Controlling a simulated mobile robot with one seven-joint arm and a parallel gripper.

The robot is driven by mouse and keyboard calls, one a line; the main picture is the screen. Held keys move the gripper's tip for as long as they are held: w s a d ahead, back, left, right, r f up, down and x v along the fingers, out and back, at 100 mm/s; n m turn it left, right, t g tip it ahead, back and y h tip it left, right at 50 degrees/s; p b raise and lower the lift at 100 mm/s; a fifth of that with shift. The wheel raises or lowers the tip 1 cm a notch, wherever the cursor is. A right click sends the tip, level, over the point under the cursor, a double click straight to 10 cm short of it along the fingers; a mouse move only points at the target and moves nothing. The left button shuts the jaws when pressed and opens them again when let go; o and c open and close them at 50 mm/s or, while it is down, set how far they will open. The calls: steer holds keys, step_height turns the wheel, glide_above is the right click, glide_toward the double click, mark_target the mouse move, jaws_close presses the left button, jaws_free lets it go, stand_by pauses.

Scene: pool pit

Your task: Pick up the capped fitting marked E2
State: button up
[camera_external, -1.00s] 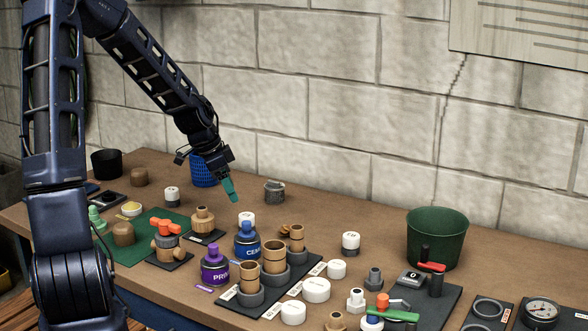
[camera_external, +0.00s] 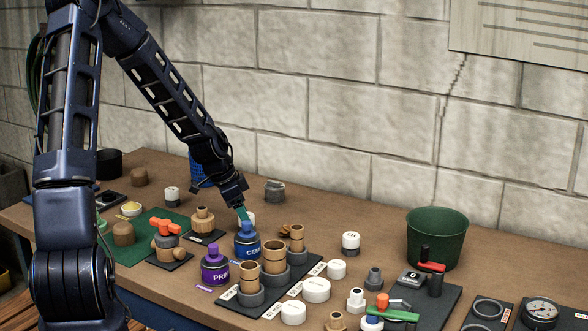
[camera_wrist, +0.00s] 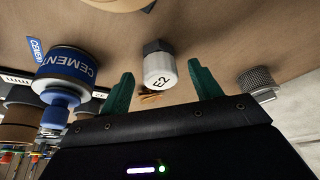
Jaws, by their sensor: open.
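The capped fitting marked E2 (camera_wrist: 160,72) has a white cap and a dark grey end. In the wrist view it stands between and beyond the two green fingertips of my gripper (camera_wrist: 158,88), apart from both. My gripper is open and empty. In the external view my gripper (camera_external: 243,215) points down just above the fitting (camera_external: 249,218), which is partly hidden by the fingers and the blue cement bottle (camera_external: 247,242).
The cement bottle (camera_wrist: 66,72) is close to the left finger in the wrist view. A grey knurled piece (camera_wrist: 257,80) lies to the right. A purple primer bottle (camera_external: 215,265) and a dark rack with brass-coloured pieces (camera_external: 274,257) stand in front. Open bench lies behind.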

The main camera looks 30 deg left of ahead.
steer(key=shift+x, duration=1.15)
steer(key=shift+c, duration=0.2)
steer(key=c, duration=1)
steer(key=shift+c, duration=0.2)
